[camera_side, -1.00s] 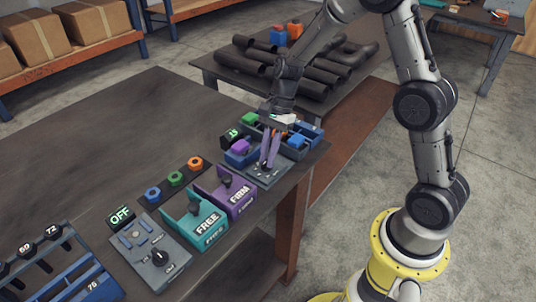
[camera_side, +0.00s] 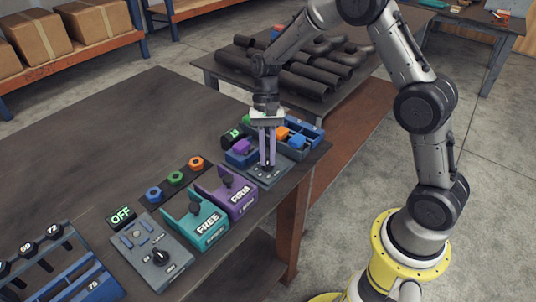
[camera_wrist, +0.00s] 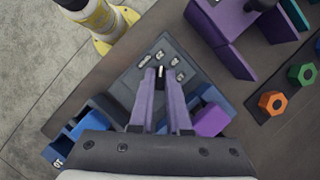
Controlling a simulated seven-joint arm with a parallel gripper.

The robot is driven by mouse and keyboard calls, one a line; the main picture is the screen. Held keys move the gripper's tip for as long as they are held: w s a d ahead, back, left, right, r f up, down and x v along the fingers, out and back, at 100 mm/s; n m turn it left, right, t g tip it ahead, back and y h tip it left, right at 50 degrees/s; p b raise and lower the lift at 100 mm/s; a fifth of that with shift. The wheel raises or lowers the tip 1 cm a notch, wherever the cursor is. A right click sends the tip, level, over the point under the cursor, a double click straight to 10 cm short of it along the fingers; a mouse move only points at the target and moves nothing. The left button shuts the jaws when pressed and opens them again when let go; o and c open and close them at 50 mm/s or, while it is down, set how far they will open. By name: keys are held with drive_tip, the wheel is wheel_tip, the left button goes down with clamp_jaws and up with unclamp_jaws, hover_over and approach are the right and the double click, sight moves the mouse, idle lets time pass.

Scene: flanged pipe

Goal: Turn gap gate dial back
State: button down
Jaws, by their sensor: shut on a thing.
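The gap gate dial is a small dark knob with a white mark (camera_wrist: 162,72). It stands on a grey plate (camera_wrist: 178,50) with several small labels, too small to read. In the side view the same plate (camera_side: 279,173) lies near the table's right edge. My gripper (camera_side: 267,163) points down with its purple fingers on the plate. In the wrist view the fingertips (camera_wrist: 162,75) are shut on the knob from both sides. The fingers hide most of the knob in the side view. A small black display with green digits (camera_side: 232,134) stands behind the plate.
Blue bins with coloured blocks (camera_side: 303,130) stand just behind the plate. A purple FIRM holder (camera_side: 236,197), a teal FREE holder (camera_side: 205,228) and a grey panel with a black knob (camera_side: 152,253) are to the left. Colored nuts (camera_side: 176,179) lie behind them.

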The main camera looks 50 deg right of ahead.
drive_tip(key=shift+r+n+g+h, duration=0.1)
drive_tip(key=shift+n+g+h, duration=0.25)
drive_tip(key=shift+n, duration=0.85)
drive_tip(key=shift+w, duration=0.1)
drive_tip(key=c, duration=0.9)
unclamp_jaws()
drive_tip(key=v, duration=1.3)
drive_tip(key=shift+w+r, duration=0.1)
drive_tip(key=shift+r, duration=0.25)
drive_tip(key=shift+a, duration=0.1)
